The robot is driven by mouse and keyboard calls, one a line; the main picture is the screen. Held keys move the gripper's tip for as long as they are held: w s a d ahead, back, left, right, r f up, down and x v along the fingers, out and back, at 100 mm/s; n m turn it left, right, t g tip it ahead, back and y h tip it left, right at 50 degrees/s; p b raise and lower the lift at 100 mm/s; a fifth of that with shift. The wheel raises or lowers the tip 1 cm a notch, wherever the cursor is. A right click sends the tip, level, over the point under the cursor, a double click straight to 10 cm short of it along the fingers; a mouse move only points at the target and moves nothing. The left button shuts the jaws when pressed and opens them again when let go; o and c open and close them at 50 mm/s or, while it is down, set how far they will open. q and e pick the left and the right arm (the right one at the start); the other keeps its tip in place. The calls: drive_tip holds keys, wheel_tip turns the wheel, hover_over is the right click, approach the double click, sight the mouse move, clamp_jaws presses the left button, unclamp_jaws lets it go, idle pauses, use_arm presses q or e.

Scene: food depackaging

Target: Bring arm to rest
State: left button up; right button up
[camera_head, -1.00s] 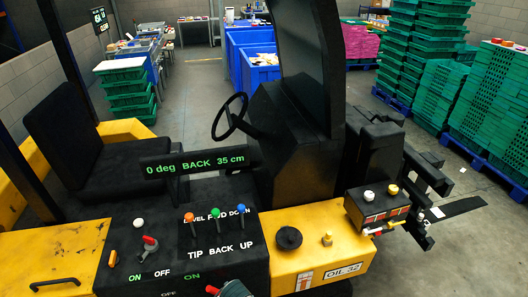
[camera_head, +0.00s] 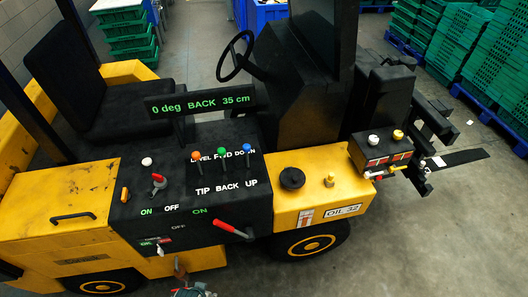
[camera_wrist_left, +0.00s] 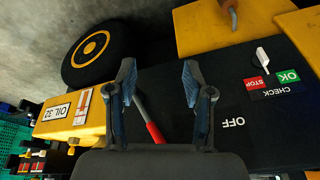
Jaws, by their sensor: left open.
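My left gripper (camera_wrist_left: 158,80) is open and empty in the left wrist view, its two dark blue fingertips wide apart. In the head view only a small part of it shows at the bottom edge (camera_head: 190,292), below and left of a red-handled lever (camera_head: 232,228). The lever sticks out from the front of the black control panel (camera_head: 140,212), and its red handle also shows in the wrist view (camera_wrist_left: 153,131), seen between the fingers. In the head view the gripper is apart from it. My right gripper is not in view.
The yellow and black forklift (camera_head: 70,190) fills the near space, with a seat (camera_head: 70,70), steering wheel (camera_head: 236,56), colored levers (camera_head: 222,160) and a display reading "0 deg BACK 35 cm" (camera_head: 202,103). Green crates (camera_head: 410,65) stand behind. Floor at lower right is clear.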

use_arm(q)
drive_tip(key=s+f+g+b, duration=0.1)
drive_tip(key=s+f, duration=0.2)
drive_tip(key=f, duration=1.1)
drive_tip(key=s+f+b, duration=0.1)
drive_tip(key=s+f, duration=0.1)
drive_tip(key=f, duration=1.2)
drive_tip(key=s+a+f, duration=0.1)
drive_tip(key=s+f, duration=0.5)
drive_tip(key=s, duration=0.1)
drive_tip(key=s+a+f+g+b, duration=0.1)
drive_tip(key=s+a+f, duration=0.1)
drive_tip(key=s+f, duration=0.5)
drive_tip(key=shift+s+a, duration=0.25)
drive_tip(key=shift+s, duration=0.45)
